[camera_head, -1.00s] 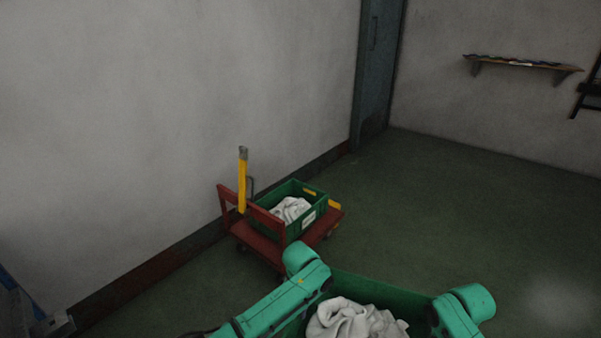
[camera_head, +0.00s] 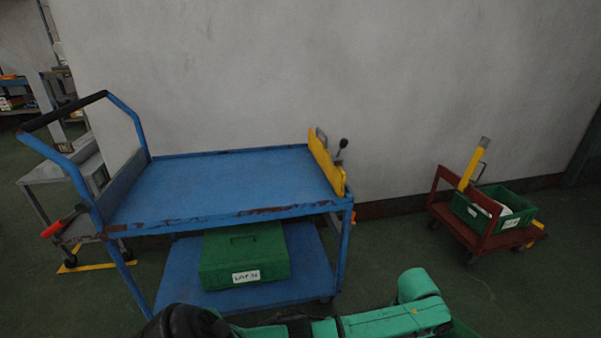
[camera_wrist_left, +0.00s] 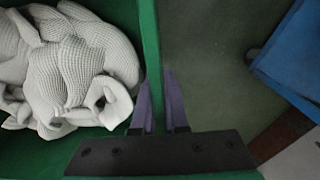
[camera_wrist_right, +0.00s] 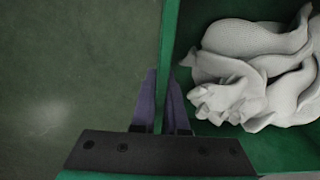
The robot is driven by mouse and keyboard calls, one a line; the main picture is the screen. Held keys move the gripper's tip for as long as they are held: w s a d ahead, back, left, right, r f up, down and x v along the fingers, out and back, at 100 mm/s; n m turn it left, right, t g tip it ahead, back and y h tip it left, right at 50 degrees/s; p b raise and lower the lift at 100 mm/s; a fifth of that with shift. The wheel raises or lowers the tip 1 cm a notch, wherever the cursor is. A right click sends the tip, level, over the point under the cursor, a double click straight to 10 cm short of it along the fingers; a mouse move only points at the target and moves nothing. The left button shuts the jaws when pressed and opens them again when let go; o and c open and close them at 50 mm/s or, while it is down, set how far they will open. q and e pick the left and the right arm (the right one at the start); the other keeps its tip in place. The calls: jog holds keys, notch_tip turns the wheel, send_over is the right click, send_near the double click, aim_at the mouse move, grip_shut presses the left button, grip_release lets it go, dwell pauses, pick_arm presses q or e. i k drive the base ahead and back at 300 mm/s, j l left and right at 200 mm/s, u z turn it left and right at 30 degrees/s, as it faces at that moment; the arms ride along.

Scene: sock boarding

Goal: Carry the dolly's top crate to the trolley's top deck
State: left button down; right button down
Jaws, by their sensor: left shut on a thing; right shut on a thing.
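A green crate holding pale knitted socks (camera_wrist_left: 70,65) is gripped between my arms. My left gripper (camera_wrist_left: 160,100) is shut on the crate's wall (camera_wrist_left: 150,40). My right gripper (camera_wrist_right: 170,100) is shut on the opposite wall (camera_wrist_right: 169,40); socks (camera_wrist_right: 255,75) show there too. In the head view only a small green edge of this crate (camera_head: 462,329) shows at the bottom, behind my arm. The blue trolley (camera_head: 225,180) stands ahead to the left, its top deck bare. The red dolly (camera_head: 465,232) stands at the right, bearing another green crate (camera_head: 490,208) with pale contents.
A closed green box with a white label (camera_head: 245,258) sits on the trolley's lower deck. A yellow plate (camera_head: 326,163) rises at the deck's right end, and a black-gripped handle (camera_head: 65,110) at its left. A grey wall stands behind. Dark green floor lies between trolley and dolly.

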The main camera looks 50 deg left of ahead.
aim_at(223, 179)
jog(key=k+u, duration=0.15)
jog(key=u, duration=1.65)
